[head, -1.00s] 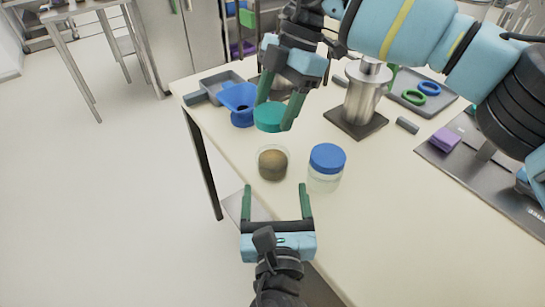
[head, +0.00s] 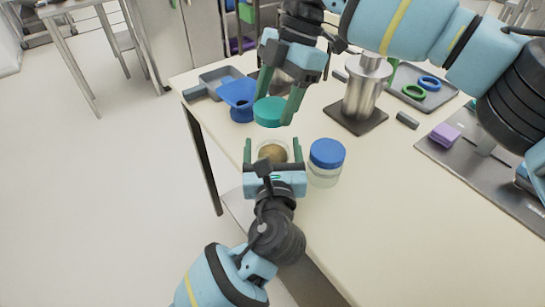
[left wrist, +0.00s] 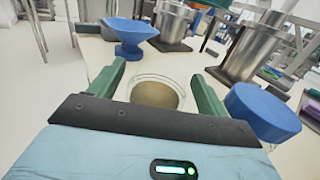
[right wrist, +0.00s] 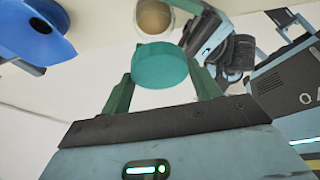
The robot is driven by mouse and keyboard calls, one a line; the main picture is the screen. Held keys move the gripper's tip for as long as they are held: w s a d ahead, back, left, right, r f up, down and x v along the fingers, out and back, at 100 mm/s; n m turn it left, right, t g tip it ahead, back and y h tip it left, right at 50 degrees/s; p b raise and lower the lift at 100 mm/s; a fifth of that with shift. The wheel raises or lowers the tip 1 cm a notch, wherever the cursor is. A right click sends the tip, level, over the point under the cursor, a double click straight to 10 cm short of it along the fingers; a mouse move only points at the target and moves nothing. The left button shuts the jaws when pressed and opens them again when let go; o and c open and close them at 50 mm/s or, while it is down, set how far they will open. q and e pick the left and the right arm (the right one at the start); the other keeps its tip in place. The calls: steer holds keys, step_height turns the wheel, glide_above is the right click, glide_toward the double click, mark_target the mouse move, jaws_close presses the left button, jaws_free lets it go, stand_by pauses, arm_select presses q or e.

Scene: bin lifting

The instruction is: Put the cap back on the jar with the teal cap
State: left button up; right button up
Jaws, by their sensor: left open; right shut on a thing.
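The teal cap (head: 270,112) is held between the fingers of my right gripper (head: 279,108), above the table and a little beyond the open jar; it also shows in the right wrist view (right wrist: 160,66). The open jar (head: 273,151) is clear glass with brownish contents and stands upright on the table; it also shows in the left wrist view (left wrist: 157,92). My left gripper (head: 273,150) is open, with its fingers on either side of the open jar. I cannot tell whether they touch it. The gripper body hides the jar's lower part in the head view.
A second jar with a blue cap (head: 326,155) stands close to the right of the open jar. A blue funnel (head: 239,98) and a grey tray (head: 213,82) are at the back left. A steel canister (head: 366,90) stands behind. The table's front right is clear.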

arm_select(q)
steer(key=shift+w, duration=0.7)
steer(key=c, duration=1.2)
arm_select(e)
steer(key=shift+f, duration=2.5)
